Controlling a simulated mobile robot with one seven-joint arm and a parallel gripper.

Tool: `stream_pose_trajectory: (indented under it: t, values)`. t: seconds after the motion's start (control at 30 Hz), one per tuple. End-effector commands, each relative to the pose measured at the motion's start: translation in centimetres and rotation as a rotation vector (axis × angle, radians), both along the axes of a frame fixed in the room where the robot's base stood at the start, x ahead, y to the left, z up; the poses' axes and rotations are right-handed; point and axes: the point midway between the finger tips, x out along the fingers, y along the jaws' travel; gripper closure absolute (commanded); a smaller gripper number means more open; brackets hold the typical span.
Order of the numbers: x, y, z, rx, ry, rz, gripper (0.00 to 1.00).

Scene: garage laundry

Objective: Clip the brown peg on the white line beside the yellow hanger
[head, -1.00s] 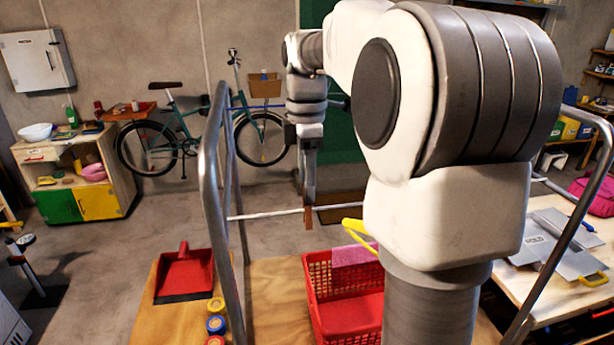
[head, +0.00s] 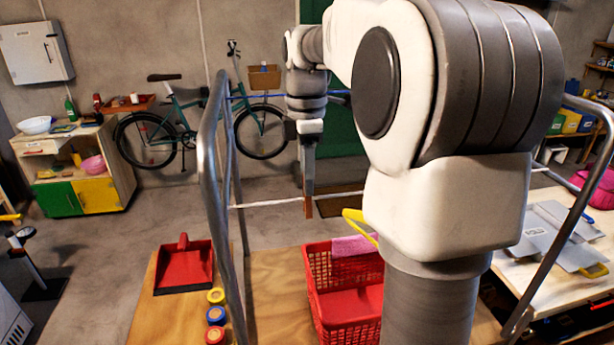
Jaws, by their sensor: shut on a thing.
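The brown peg (head: 308,208) is in my gripper (head: 308,192), which is shut on it and points down. The peg is at the white line (head: 268,203), to the left of the yellow hanger (head: 358,221). From this view I cannot tell whether the peg straddles the line or is just in front of it. The white line runs from the left metal post of the rack to the right and passes behind my arm. The yellow hanger hangs from the line, and its right part is hidden by my arm.
A red basket (head: 318,275) with a pink cloth (head: 354,246) stands below the line on a wooden board. A blue line (head: 270,97) runs farther back.

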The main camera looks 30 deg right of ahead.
Motion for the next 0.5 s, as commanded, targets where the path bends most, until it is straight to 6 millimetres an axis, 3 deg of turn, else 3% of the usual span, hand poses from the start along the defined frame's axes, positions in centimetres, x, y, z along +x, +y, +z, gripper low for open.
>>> stream_pose_trajectory:
  t: [0.5]
  values:
    - [0.0, 0.0, 2.1, 0.0, 0.001, 0.0, 1.0]
